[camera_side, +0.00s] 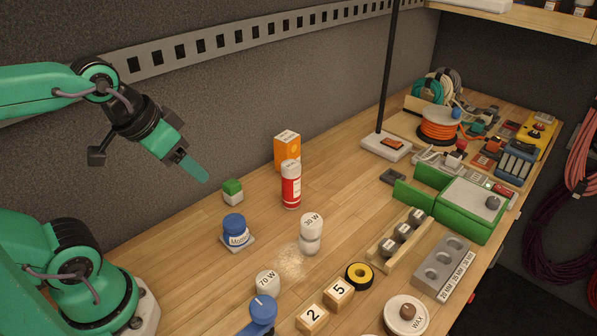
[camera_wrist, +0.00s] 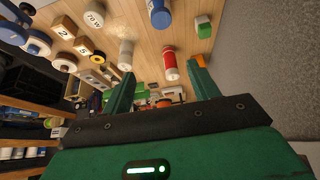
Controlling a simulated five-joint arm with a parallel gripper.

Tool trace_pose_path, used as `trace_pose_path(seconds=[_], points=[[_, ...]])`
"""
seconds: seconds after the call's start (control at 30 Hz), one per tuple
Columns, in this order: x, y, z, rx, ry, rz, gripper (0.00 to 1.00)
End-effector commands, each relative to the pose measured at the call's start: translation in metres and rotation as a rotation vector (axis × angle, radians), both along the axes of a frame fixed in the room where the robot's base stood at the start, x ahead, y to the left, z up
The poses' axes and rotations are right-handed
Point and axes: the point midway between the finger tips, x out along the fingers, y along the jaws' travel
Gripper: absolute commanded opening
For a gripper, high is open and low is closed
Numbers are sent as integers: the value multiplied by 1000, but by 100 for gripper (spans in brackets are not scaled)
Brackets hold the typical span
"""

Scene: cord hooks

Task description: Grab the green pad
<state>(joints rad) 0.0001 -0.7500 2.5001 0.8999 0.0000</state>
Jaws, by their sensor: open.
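The green pad (camera_side: 232,186) is the green top of a small white block on the bench, near the back wall. In the wrist view the green pad (camera_wrist: 203,20) shows at the upper right, beyond the fingertips. My gripper (camera_side: 203,177) is in the air, up and left of the block in the side view, its fingers pointing down and right. In the wrist view my gripper (camera_wrist: 163,69) has its two fingers spread, with nothing held between them.
A red and white can (camera_side: 291,186) and an orange box (camera_side: 287,150) stand right of the block. Bare wood surrounds the block.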

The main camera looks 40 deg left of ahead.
Motion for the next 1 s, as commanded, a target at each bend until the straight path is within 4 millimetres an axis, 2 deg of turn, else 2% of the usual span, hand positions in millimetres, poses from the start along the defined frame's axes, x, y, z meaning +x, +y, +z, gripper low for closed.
trace_pose_path(seconds=[0.37,0.67,1.0], points=[[11,5,-1,6,30,8,60],[47,22,-11,21,122,25,60],[93,52,-39,27,243,42,60]])
